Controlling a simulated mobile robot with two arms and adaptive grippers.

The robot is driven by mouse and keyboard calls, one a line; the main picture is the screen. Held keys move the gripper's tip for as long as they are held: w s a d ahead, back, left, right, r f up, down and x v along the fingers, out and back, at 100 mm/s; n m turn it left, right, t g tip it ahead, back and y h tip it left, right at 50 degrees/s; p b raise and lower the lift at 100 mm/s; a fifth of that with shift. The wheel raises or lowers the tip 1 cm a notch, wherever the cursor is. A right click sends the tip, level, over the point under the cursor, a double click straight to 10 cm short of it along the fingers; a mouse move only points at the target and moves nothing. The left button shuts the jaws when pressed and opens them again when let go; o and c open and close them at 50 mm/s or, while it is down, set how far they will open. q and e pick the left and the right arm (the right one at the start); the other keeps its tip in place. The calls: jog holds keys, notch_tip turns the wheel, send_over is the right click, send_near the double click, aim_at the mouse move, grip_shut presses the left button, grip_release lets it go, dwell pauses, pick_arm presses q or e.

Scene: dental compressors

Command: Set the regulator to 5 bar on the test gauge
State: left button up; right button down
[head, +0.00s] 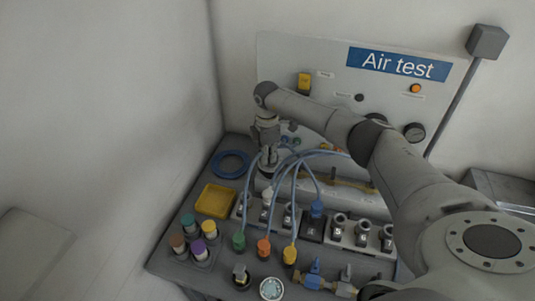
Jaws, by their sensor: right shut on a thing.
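My right arm reaches in from the right across the Air test panel (285,58). Its gripper (268,163) points down at the panel's lower left, just above the bench. It is shut on what looks like the regulator knob, which the fingers almost wholly hide. A dark round gauge (414,132) sits on the panel at right; its reading is too small to make out. A light-faced round dial (271,289) shows at the bench's front edge, also unreadable. I cannot tell which is the test gauge. My left gripper is not in view.
Blue hoses arch close to the right gripper, down to green (239,241), orange (263,248) and yellow (290,255) fittings. A yellow tray (215,200), a blue hose coil (230,163) and several coloured-top containers stand at left. A blue-handled valve (314,275) lies at front.

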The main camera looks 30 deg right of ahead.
jog(key=shift+w+d+r+m, duration=0.15)
jog(key=shift+w+r+m, duration=0.1)
jog(key=shift+m, duration=0.35)
jog(key=c, duration=1.6)
grip_release()
jog(key=shift+o, duration=0.4)
jog(key=shift+s+f, duration=0.1)
notch_tip(320, 180, up, 12)
